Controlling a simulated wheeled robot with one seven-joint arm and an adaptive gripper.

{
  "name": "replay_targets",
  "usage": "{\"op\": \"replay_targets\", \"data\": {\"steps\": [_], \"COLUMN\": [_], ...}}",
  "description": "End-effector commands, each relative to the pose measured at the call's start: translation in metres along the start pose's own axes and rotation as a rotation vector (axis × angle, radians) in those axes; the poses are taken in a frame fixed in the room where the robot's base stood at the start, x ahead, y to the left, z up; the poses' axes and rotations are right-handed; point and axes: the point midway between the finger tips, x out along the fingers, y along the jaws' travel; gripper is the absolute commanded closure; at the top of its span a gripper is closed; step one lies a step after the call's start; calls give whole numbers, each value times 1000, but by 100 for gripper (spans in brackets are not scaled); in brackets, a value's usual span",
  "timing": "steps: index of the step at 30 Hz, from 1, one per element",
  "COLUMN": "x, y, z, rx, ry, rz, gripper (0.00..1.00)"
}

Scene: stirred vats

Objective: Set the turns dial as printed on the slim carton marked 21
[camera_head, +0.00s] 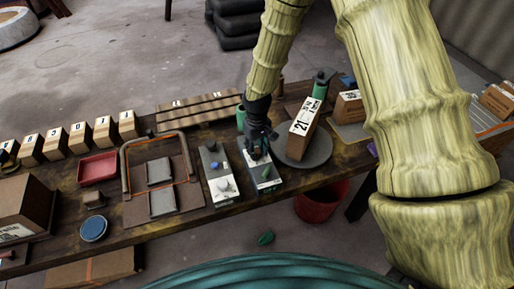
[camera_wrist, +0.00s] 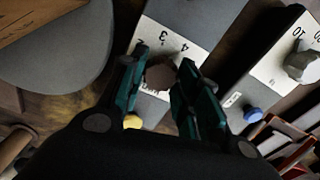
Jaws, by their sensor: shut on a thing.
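The slim carton marked 21 (camera_head: 303,128) stands on a grey round plate (camera_head: 318,155), right of my gripper in the head view. My gripper (camera_head: 257,152) reaches down over a control box (camera_head: 268,184) with a pale dial face. In the wrist view, my gripper (camera_wrist: 163,68) has its green-black fingers on either side of the brownish dial knob (camera_wrist: 160,76), shut on it. The fingers hide other marks, and I cannot read the knob's pointer. A yellow button (camera_wrist: 132,121) shows below the knob.
A second control box (camera_head: 218,174) with a grey knob (camera_wrist: 302,66) and a blue button (camera_wrist: 253,114) stands close beside. A tray with an upright frame (camera_head: 160,185), a red tray (camera_head: 98,168) and numbered blocks (camera_head: 80,138) lie left. A red bin (camera_head: 322,203) stands below the bench.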

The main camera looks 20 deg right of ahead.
Motion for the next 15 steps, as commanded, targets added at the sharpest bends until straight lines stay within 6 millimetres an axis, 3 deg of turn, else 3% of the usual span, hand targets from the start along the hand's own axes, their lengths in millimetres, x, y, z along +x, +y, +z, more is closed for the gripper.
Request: {"op": "replay_targets", "data": {"steps": [12, 13, 15], "x": [-1, -1, -1], "y": [1, 1, 1], "z": [-2, -2, -2], "rx": [-5, -5, -5], "ry": [5, 5, 5], "rz": [1, 1, 1], "gripper": [91, 62, 49]}}
